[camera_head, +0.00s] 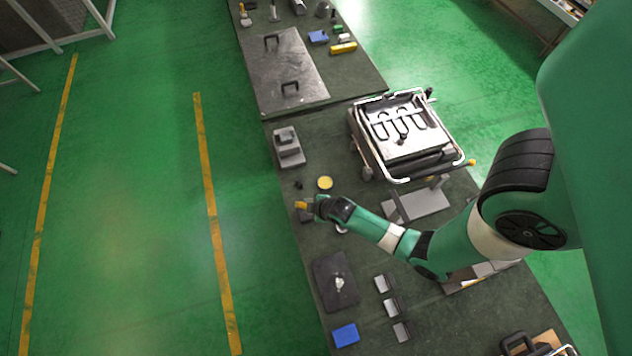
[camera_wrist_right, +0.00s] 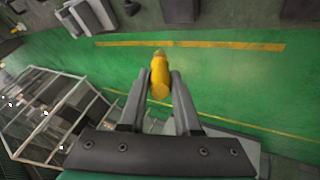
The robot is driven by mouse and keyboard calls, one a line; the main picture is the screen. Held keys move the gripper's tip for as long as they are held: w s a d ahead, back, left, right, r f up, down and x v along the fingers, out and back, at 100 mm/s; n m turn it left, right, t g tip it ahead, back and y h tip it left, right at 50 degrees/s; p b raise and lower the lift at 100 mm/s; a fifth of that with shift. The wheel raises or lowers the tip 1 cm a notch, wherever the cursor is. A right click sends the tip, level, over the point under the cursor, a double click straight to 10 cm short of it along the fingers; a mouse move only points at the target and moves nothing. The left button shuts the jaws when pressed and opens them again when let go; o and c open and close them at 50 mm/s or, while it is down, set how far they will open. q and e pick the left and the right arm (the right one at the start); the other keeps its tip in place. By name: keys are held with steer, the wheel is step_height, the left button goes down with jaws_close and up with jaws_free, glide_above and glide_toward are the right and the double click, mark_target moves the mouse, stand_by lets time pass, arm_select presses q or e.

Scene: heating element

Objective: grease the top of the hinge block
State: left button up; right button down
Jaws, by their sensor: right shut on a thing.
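My right gripper (camera_head: 310,206) reaches to the left edge of the green table. It is shut on a yellow tapered tool (camera_wrist_right: 160,77), seen between the fingers in the right wrist view; its yellow end (camera_head: 300,205) also shows in the head view. A stepped grey block (camera_head: 289,148), which looks like the hinge block, sits beyond the gripper near the table's left edge. A round yellow-topped tin (camera_head: 325,183) stands between them, just beyond the gripper. I cannot make out grease on the block. My left gripper is not in view.
A wire-framed unit with heating loops (camera_head: 405,133) stands right of the block. A dark plate (camera_head: 335,280), a blue box (camera_head: 345,335) and several small grey blocks lie on the near table. A steel plate with handles (camera_head: 288,75) lies farther back. Open floor is left.

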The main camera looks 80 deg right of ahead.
steer(key=shift+w+d+r, duration=0.1)
steer(key=shift+d, duration=0.35)
steer(key=shift+f, duration=0.55)
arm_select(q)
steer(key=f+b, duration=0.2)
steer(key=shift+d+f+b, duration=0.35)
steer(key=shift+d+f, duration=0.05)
arm_select(e)
step_height(320, 180, down, 4)
